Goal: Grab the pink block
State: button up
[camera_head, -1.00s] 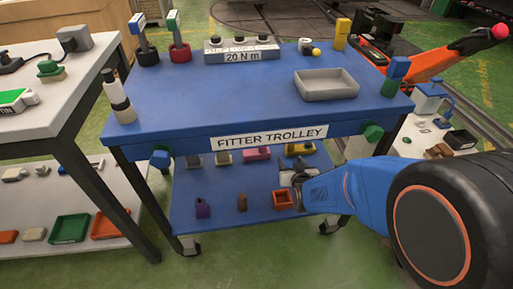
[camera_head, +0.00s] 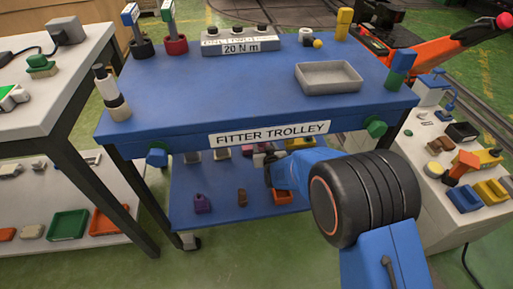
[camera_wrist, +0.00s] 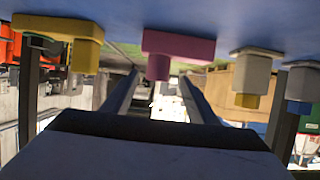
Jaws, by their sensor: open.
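The pink block (camera_wrist: 178,47) is in the upper middle of the wrist view, where the picture looks upside down and the blue shelf (camera_wrist: 215,15) runs along the top. It has a wide part against the shelf and a narrower stub. My gripper (camera_wrist: 159,76) is open, its two fingers reaching toward the block, with the stub showing between their tips. Nothing is held. In the head view my gripper (camera_head: 266,160) is over the trolley's lower shelf, and the pink block is largely hidden around it.
A yellow block (camera_wrist: 62,40) and a grey block (camera_wrist: 250,75) flank the pink one. The fitter trolley's top (camera_head: 230,100) overhangs the shelf.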

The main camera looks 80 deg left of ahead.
jog(key=shift+x, duration=3.25)
jog(key=shift+w+d+f, duration=0.1)
jog(key=shift+w+f, duration=0.1)
jog(key=shift+c, duration=0.7)
jog(key=c, duration=1)
grip_shut()
jog(key=shift+r, duration=0.15)
